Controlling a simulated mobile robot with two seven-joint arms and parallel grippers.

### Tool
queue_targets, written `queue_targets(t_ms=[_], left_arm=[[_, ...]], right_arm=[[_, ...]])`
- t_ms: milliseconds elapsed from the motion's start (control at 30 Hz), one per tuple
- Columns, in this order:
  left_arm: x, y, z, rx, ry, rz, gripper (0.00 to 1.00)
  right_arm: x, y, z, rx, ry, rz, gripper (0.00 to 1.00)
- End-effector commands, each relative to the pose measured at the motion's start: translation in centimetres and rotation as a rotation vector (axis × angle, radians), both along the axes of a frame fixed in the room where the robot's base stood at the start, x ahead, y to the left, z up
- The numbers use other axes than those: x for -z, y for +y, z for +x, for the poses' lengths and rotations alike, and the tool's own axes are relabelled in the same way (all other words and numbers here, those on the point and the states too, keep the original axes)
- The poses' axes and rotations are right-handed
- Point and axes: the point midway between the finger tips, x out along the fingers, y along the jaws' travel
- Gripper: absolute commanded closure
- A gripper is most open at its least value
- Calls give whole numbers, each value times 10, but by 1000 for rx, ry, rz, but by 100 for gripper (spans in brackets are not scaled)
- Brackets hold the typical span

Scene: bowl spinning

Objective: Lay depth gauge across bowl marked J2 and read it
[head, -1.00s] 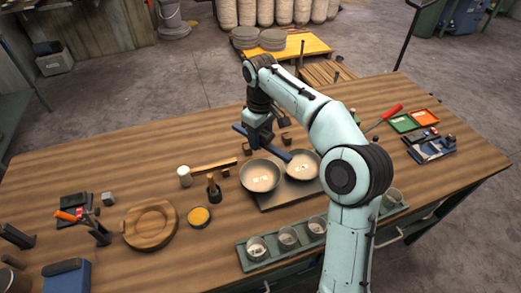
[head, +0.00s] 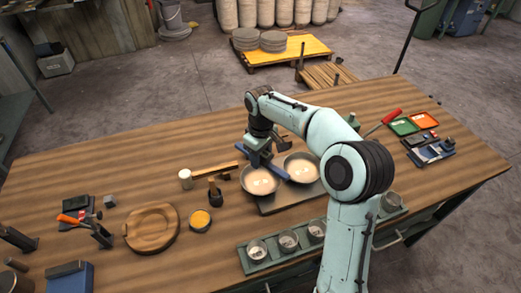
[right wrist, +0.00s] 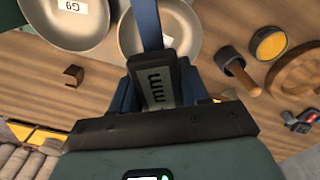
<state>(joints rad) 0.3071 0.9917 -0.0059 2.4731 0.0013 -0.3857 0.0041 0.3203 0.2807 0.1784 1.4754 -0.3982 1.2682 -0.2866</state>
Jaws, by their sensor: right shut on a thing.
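My right gripper (head: 262,158) is shut on the depth gauge, a blue bar (head: 278,172) with a grey display marked "mm" (right wrist: 160,90) in the right wrist view. The gauge is over the far part of the left-hand bowl (head: 259,188). I cannot tell whether it touches the rim. In the right wrist view the bar crosses this bowl (right wrist: 184,35) and hides part of its label, which I cannot read. The other bowl (head: 302,174), beside it on the right, reads G9 in the right wrist view (right wrist: 72,22). My left gripper is not in view.
Both bowls stand on a grey plate (head: 290,199). A tray of several small cups (head: 289,240) lies nearer. A wooden mallet (head: 210,174), a tool on a stand (head: 214,193), a yellow-filled dish (head: 200,220) and a round wooden board (head: 152,228) are to the left.

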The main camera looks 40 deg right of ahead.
Motion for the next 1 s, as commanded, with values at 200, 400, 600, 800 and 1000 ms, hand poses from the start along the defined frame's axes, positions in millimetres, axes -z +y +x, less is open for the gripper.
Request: queue_targets(t_ms=[200,400,600,800,1000], left_arm=[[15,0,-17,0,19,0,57],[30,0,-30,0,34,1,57],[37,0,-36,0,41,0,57],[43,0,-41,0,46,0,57],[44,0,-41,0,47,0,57]], right_arm=[[22,0,-2,0,3,-1,100],[43,0,-2,0,3,-1,100],[61,0,-1,0,1,0,100],[74,0,-1,0,1,0,100],[77,0,0,0,-1,-1,100]])
